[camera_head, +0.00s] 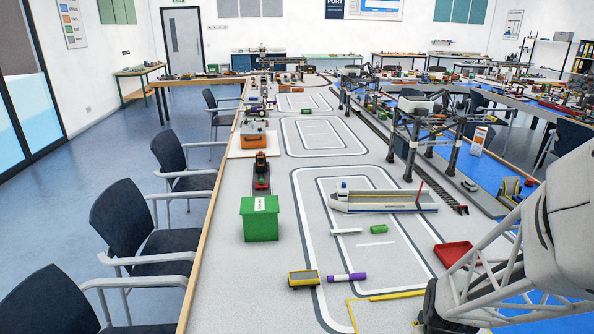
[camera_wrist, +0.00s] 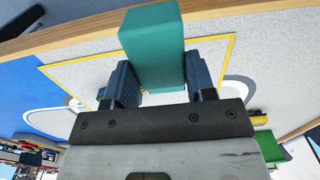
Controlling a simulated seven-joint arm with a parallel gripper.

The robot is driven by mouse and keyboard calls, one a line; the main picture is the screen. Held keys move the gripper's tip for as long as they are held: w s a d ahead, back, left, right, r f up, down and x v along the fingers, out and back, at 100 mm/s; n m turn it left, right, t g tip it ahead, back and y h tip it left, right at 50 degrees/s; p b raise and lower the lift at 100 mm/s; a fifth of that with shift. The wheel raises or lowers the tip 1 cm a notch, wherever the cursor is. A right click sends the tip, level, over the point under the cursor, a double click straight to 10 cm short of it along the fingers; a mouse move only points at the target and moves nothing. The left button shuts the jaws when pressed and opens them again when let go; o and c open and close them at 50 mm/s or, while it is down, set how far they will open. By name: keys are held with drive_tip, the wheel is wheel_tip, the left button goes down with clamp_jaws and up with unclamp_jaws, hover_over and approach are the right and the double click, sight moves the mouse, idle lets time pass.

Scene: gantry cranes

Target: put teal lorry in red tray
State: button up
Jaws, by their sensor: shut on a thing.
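The teal lorry (camera_wrist: 152,45) shows as a plain teal block in the wrist view, at the top centre. My gripper (camera_wrist: 161,82) is shut on it, with one dark finger on each side. The lorry lies over the grey table top near its wooden edge in that view; its height above the table is hard to judge. The head view does not show the lorry or my fingertips. The red tray (camera_head: 456,254) lies on the table at the right in the head view, beside my arm, and looks empty. I cannot make it out in the wrist view.
A white lattice frame (camera_head: 485,268) stands close to the tray. A gantry crane (camera_head: 431,137) is behind.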

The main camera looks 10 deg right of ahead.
drive_tip(key=w+d, duration=0.3)
drive_tip(key=w, duration=0.1)
drive_tip(key=w+d+r, duration=0.1)
drive_tip(key=w+d, duration=0.3)
drive_tip(key=w, duration=0.1)
drive_tip(key=w+d, duration=0.4)
drive_tip(key=shift+w+d+r, duration=0.2)
drive_tip(key=shift+w+r, duration=0.1)
drive_tip(key=shift+w, duration=0.05)
drive_tip(key=w+d+f, duration=0.1)
drive_tip(key=w+d, duration=1.1)
drive_tip(key=d, duration=0.2)
drive_tip(key=shift+w+d+f, duration=0.2)
drive_tip(key=shift+w+d, duration=0.05)
approach(458, 258)
drive_tip(key=shift+w+f, duration=0.1)
drive_tip(key=shift+f, duration=1.75)
drive_tip(key=shift+f, duration=0.1)
